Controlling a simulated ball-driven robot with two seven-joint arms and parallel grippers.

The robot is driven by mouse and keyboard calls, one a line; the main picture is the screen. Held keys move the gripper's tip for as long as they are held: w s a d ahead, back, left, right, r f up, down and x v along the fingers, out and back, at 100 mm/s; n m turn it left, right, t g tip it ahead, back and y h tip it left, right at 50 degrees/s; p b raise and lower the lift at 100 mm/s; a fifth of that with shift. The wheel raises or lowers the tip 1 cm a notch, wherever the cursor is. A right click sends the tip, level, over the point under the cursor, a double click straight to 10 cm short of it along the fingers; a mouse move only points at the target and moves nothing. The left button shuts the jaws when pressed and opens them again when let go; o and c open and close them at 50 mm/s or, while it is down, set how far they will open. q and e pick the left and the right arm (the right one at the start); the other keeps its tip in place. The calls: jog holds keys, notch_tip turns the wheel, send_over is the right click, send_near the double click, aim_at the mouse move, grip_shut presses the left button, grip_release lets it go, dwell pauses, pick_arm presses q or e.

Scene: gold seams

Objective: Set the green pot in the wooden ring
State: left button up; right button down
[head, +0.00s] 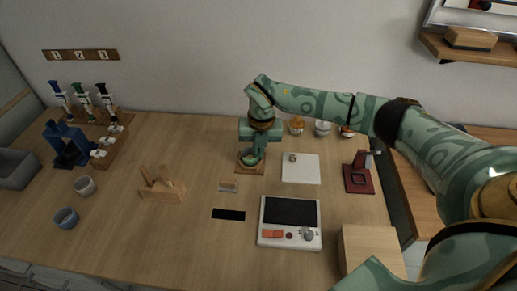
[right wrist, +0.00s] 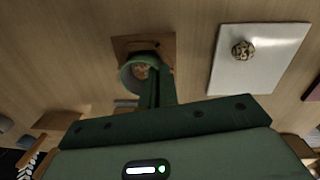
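The green pot (head: 247,158) is at the wooden ring's square base (head: 250,169), near the middle of the counter. In the right wrist view the pot (right wrist: 131,78) shows as a round green cup with something brownish inside, overlapping the brown wooden base (right wrist: 125,45). I cannot tell whether it is seated in the ring or just above it. My right gripper (head: 257,150) reaches down over the base. In the right wrist view its fingers (right wrist: 160,90) are close together at the pot's side and look shut on its wall. My left gripper is out of view.
A white plate (head: 300,168) with a small round item lies just right of the base. A dark red stand (head: 358,175), a white device with a black top (head: 290,212) and a small wooden holder (head: 229,186) are nearby. A wooden block holder (head: 162,186) stands left.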

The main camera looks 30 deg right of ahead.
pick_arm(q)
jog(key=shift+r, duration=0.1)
pick_arm(e)
jog(key=shift+f, duration=0.25)
dwell(0.5)
jog(key=c, duration=1.6)
grip_release()
